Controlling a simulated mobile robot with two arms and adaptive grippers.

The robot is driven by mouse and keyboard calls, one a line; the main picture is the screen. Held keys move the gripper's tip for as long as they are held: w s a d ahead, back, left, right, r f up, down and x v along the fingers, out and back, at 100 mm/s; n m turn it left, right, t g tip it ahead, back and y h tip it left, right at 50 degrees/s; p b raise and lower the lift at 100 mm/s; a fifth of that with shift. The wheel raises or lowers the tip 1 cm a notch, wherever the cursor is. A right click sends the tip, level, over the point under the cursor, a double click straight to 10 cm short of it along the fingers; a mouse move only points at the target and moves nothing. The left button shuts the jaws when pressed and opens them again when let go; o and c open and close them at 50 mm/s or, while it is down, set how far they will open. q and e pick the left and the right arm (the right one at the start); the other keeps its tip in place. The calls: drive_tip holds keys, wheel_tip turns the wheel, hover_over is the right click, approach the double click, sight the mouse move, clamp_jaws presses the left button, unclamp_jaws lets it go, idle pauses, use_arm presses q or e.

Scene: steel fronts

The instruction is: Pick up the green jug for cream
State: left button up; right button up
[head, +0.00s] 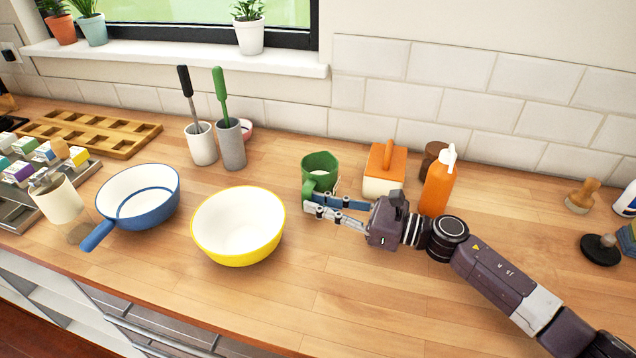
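The green jug (321,168) stands upright on the wooden counter, right of the yellow bowl. My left gripper is not in view.
An orange-lidded box (383,182), a brown jar (431,157) and an orange bottle (438,186) stand close right of the jug. The yellow bowl (238,251) and blue pan (153,217) are left. Two utensil cups (231,147) stand behind. The front counter is clear.

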sight(306, 198)
drive_tip(key=shift+x, duration=1.55)
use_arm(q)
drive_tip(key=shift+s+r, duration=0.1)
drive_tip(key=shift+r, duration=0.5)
use_arm(e)
drive_tip(key=shift+s+r, duration=0.1)
drive_tip(key=shift+c, duration=0.5)
clamp_jaws()
drive_tip(key=shift+r, duration=0.25)
